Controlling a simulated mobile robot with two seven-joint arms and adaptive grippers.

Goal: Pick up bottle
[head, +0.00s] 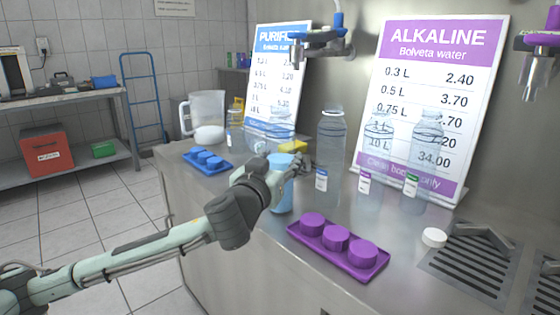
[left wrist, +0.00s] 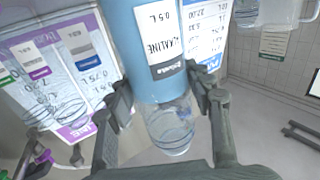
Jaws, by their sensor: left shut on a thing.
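A light blue bottle (head: 283,197) is at the counter's front edge, left of the tall clear bottle. My left gripper (head: 283,174) is shut around its middle. In the left wrist view the blue bottle (left wrist: 150,45) is between the two fingers of the gripper (left wrist: 165,98), and its white label reads "0.5 L ALKALINE". A clear rounded part shows beyond the fingers; I cannot tell if it belongs to this bottle. Whether the bottle's base touches the counter is unclear. My right gripper is not in view.
Clear labelled bottles stand right of the gripper: a tall one (head: 330,150), a middle one (head: 376,155) and another (head: 425,150). A purple cap tray (head: 372,279) and white cap (head: 434,237) lie in front. A blue cap tray (head: 222,168) and jug (head: 208,112) are left.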

